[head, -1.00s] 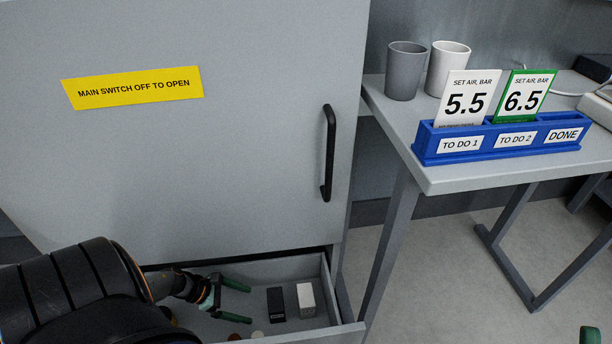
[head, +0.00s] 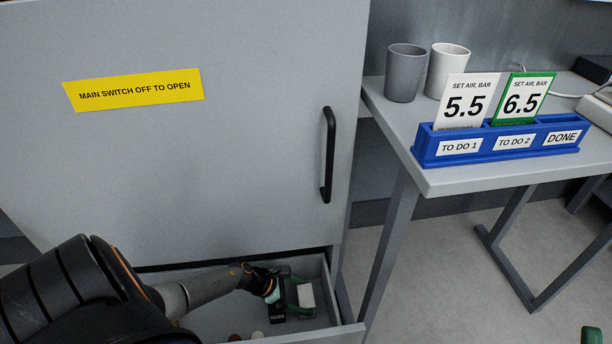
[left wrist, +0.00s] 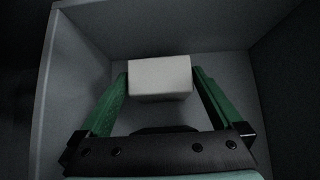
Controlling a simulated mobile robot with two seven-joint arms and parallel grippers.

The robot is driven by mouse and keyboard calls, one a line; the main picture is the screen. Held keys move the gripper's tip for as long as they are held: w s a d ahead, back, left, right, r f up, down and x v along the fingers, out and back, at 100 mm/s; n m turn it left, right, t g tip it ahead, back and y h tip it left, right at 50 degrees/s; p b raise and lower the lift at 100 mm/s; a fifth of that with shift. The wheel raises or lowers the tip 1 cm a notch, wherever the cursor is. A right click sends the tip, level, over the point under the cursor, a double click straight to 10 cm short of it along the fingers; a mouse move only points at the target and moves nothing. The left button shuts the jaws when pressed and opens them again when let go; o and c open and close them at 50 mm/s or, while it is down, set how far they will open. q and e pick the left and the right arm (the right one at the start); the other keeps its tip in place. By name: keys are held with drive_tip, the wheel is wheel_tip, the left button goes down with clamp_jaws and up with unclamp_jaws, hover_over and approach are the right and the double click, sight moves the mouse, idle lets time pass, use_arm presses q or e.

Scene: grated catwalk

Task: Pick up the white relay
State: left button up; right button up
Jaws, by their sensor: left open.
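The white relay (head: 306,296) stands in the open drawer, partly covered by a green finger of my left gripper. In the left wrist view the white relay (left wrist: 160,78) shows as a pale block between the two fingertips. My left gripper (head: 297,292) reaches into the drawer from the left. It also shows in the left wrist view (left wrist: 160,82), open, with one green finger at each side of the relay and little room beside it. Of my right gripper (head: 590,336), only a green tip shows at the bottom right edge.
The drawer (head: 340,333) is pulled out below the cabinet door. A black relay (head: 276,313) is close left of the white one, partly hidden by my gripper. Small round pieces (head: 257,335) lie nearer the front. A table (head: 440,182) with cups and a blue card holder stands right.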

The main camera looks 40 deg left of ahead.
use_arm(q)
drive_tip(key=shift+w+d+f+b, duration=0.35)
drive_tip(key=shift+w+f+b, duration=0.05)
drive_tip(key=shift+w+f, duration=0.1)
drive_tip(key=shift+r, duration=0.1)
drive_tip(key=shift+c, duration=0.2)
drive_tip(key=c, duration=1.2)
drive_tip(key=shift+r, duration=0.1)
